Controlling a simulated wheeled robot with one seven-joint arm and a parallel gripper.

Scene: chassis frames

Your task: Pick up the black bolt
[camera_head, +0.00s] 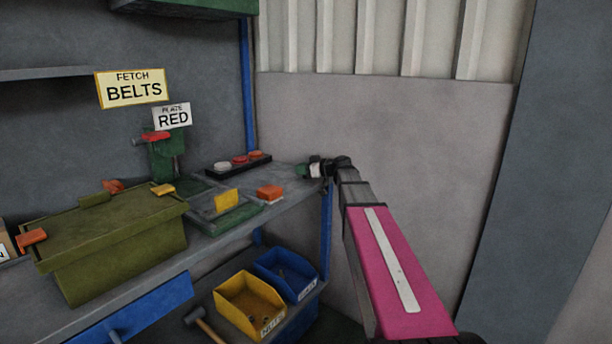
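I cannot clearly pick out a black bolt. Small dark items lie in the blue bin (303,295) on the lower shelf, too small to identify; its label is hard to read. The yellow bin (220,298) beside it also holds small dark items, and its label seems to read NUTS. My arm reaches from the lower right to the right end of the bench. My gripper (312,170) is at the bench's far right corner, above and apart from the bins. Its fingers are too small to show whether they are open.
The grey bench (215,243) holds a large olive box (120,265), a green tray with a yellow block, an orange block (270,193) and a dark strip with red and white buttons (239,162). A hammer (205,327) lies left of the yellow bin. A wall stands behind my arm.

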